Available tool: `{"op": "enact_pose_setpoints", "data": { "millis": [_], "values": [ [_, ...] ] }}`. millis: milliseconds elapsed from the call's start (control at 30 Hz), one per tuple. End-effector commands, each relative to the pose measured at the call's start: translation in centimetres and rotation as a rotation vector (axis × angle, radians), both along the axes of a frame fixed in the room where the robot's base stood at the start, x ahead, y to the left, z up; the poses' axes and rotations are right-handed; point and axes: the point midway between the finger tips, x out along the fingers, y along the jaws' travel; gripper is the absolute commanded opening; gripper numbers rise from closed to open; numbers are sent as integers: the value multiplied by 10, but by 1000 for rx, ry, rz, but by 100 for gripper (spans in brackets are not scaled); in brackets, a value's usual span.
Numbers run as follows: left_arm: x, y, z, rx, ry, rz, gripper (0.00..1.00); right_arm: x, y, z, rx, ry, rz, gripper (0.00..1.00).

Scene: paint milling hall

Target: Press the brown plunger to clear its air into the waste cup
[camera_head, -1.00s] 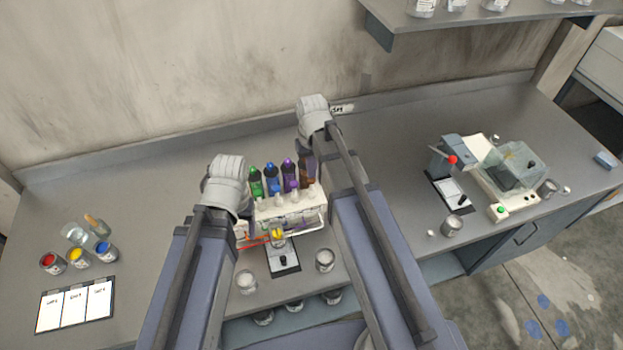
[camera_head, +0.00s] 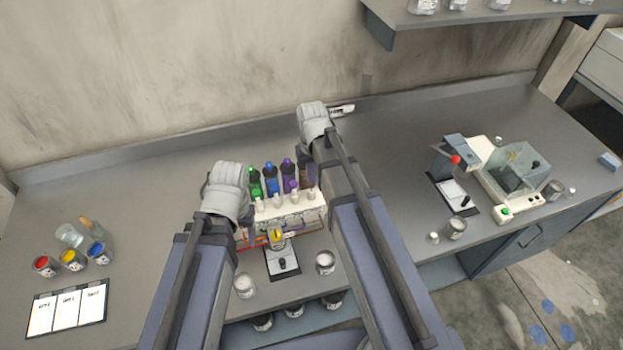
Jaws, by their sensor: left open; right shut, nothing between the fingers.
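A white dispenser rack (camera_head: 291,217) stands mid-bench with green (camera_head: 254,183), blue (camera_head: 271,179) and purple (camera_head: 289,174) bottles. The brown one (camera_head: 307,176) is at the right end, partly hidden by my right arm. A can with yellow contents (camera_head: 277,238) stands in front of the rack, by a small black-and-white device (camera_head: 282,263). Pale cups stand at left (camera_head: 244,285) and right (camera_head: 325,262); I cannot tell which is the waste cup. My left gripper (camera_head: 228,183) is open by the rack's left end. My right gripper (camera_head: 314,120) is shut and empty, behind the brown bottle. Wrists hide most of the fingers.
Red, yellow and blue paint cans (camera_head: 71,260) and a card board (camera_head: 67,308) are at left. A machine with a clear cover (camera_head: 517,170) stands at right. A shelf (camera_head: 480,18) overhangs the back right. The bench between rack and machine is clear.

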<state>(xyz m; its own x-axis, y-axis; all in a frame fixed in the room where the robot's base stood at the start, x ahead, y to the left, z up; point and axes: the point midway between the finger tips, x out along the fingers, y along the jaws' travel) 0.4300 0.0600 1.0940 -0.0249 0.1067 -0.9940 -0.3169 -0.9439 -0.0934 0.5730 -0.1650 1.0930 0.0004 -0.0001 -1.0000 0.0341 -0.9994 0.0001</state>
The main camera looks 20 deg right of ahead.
Motion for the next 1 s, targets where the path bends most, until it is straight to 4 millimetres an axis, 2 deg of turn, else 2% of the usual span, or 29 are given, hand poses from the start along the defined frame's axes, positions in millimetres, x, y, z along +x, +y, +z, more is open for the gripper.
{"op": "enact_pose_setpoints", "data": {
  "millis": [167,600,1000],
  "values": [
    [0,0,5,0,0,0,66,0,0,5,0,1,0,0],
    [0,0,34,0,0,0,66,0,0,34,0,1,0,0],
    [0,0,35,0,0,0,66,0,0,35,0,0,0,0]
  ]
}}
